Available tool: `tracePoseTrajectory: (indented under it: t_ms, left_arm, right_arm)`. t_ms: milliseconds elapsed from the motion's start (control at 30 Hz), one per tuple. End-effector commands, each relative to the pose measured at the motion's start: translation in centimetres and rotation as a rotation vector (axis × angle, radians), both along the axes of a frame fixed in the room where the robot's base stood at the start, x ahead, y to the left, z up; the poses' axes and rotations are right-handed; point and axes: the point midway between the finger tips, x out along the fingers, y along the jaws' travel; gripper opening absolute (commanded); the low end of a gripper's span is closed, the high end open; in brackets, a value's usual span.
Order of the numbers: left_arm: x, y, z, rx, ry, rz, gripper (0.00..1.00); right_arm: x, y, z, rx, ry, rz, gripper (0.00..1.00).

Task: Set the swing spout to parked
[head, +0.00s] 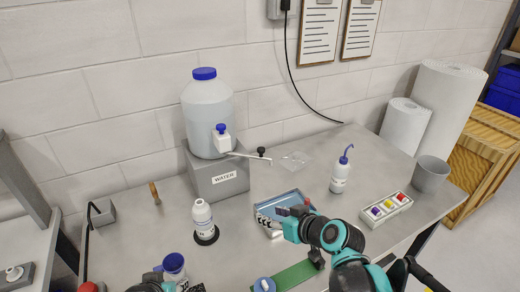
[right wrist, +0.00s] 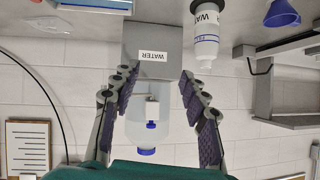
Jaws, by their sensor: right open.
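The swing spout (head: 245,156) is a thin pale bar with a black knob at its outer end. It reaches right from the white tap (head: 223,143) at the foot of the water jug (head: 206,105), in front of the wall. My right gripper (head: 297,212) is open and empty, below and right of the spout, apart from it. In the right wrist view, which is upside down, the tap (right wrist: 152,108) and jug show beyond the spread fingers (right wrist: 158,93); the bar is not clear there. My left arm shows only partly at the bottom edge; its jaws cannot be made out.
The jug stands on a grey block (head: 217,178) marked WATER. A white bottle (head: 203,219) stands left, a blue tray (head: 285,199) lies near my right gripper, and a wash bottle (head: 341,172) stands right. A block with coloured buttons (head: 387,207) and grey cup (head: 431,174) are farther right.

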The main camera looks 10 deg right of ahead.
Motion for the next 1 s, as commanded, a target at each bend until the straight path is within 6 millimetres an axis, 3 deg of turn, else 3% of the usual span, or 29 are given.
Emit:
tracePoseTrajectory:
  t_ms: [33,100,300,400,567,1000]
  left_arm:
    - [0.0,0.0,0.1,0.0,0.0,0.0,0.4]
    - [0.0,0.0,0.2,0.0,0.0,0.0,0.4]
    - [0.0,0.0,0.4,0.0,0.0,0.0,0.4]
    - [0.0,0.0,0.4,0.0,0.0,0.0,0.4]
    - [0.0,0.0,0.3,0.0,0.0,0.0,0.4]
    - [0.0,0.0,-1.0,0.0,0.0,0.0,0.4]
  right_arm:
    - [2.6,0.4,1.2,0.029,-0.073,0.025,0.44]
    - [6.0,0.7,2.8,0.063,-0.189,0.049,0.44]
    - [13.1,-0.9,5.5,0.11,-0.454,0.029,0.44]
    - [15.0,-1.9,5.8,0.115,-0.527,0.004,0.44]
    - [16.4,-2.4,6.0,0.115,-0.572,-0.015,0.44]
    - [22.1,0.4,5.9,0.115,-0.573,-0.014,0.44]
